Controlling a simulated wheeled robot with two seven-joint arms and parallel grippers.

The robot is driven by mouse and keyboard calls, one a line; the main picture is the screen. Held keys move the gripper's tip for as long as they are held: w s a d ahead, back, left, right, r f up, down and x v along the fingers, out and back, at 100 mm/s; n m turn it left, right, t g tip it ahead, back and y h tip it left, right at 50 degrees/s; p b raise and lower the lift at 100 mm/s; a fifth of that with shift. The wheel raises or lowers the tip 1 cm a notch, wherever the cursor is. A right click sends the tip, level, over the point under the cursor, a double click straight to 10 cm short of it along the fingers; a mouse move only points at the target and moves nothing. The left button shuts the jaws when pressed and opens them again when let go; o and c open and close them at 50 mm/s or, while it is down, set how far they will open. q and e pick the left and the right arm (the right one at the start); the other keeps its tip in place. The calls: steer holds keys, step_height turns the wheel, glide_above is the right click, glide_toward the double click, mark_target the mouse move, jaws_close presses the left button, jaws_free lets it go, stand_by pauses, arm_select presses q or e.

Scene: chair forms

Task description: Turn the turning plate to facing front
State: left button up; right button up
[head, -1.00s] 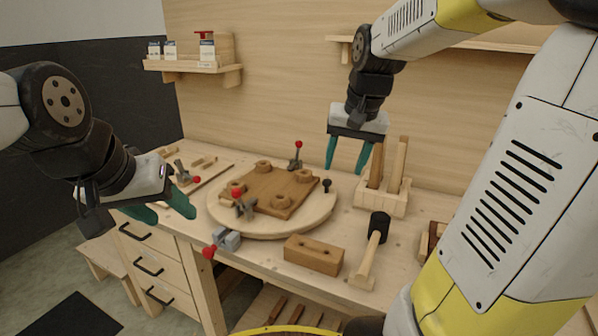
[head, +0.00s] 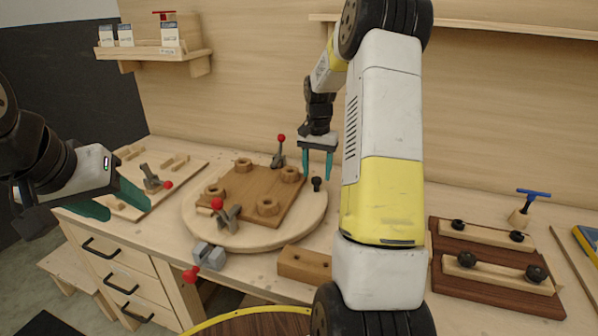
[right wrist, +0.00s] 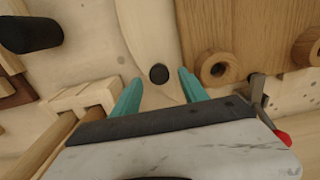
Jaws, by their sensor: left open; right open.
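The turning plate (head: 310,212) is a round pale wooden disc on the bench, with a brown square board (head: 245,197) on it, set at an angle. The board carries several round wooden bosses and is held by red-knobbed clamps. A black peg (head: 317,184) stands on the plate's right edge; it also shows in the right wrist view (right wrist: 159,74). My right gripper (head: 315,178) is open, its teal fingers over the plate's right rim near the peg. In the right wrist view the peg lies between the fingertips, apart from both. My left gripper (head: 128,204) is open, left of the plate.
A grey vise (head: 208,256) with a red knob sits at the bench's front edge. A wooden block (head: 304,265) lies before the plate. A dark board with pale bars (head: 490,265) is at right. A shelf (head: 155,54) hangs on the wall.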

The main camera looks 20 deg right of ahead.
mark_target(317, 178)
steer(key=shift+f, duration=1.5)
jaws_close()
